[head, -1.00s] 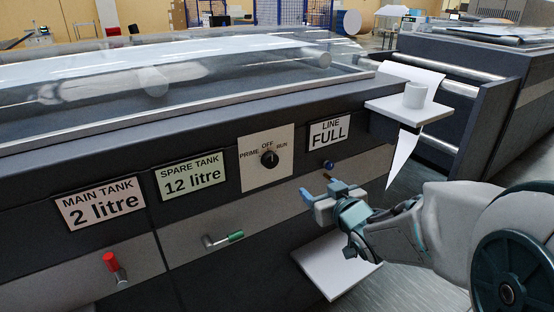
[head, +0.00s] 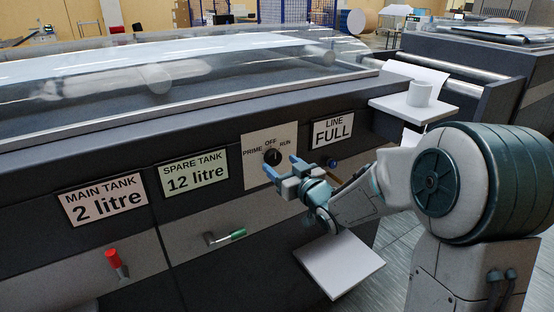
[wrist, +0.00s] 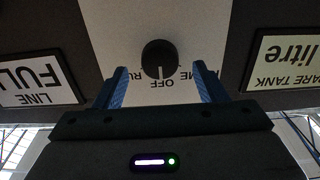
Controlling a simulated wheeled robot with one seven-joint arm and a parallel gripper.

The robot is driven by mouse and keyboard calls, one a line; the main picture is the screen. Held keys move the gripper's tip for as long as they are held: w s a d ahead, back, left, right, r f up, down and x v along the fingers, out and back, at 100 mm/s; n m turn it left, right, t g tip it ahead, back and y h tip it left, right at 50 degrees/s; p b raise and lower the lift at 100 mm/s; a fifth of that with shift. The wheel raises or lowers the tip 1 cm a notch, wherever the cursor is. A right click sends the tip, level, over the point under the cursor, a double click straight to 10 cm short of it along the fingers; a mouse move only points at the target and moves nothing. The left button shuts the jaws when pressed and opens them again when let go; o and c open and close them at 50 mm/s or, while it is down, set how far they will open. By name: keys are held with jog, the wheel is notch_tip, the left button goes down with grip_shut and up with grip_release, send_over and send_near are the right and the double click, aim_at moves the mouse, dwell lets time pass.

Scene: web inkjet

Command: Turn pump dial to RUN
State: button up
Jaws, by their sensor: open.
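The black pump dial (head: 272,156) sits on a pale panel (head: 256,178) marked PRIME, OFF and RUN. In the upside-down wrist view the dial (wrist: 160,57) has its white mark at OFF. My gripper (head: 283,167) is open and empty just in front of the panel, close to the dial. In the wrist view the blue fingers of my gripper (wrist: 162,78) stand apart, one on each side of the dial with gaps between. I cannot tell whether the fingertips reach over it in depth.
A LINE FULL sign (head: 333,131) and a blue knob (head: 332,163) are right of the panel. A white shelf (head: 340,264) juts out below.

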aim_at(275, 159)
jog(key=shift+x, duration=1.65)
jog(key=c, duration=1)
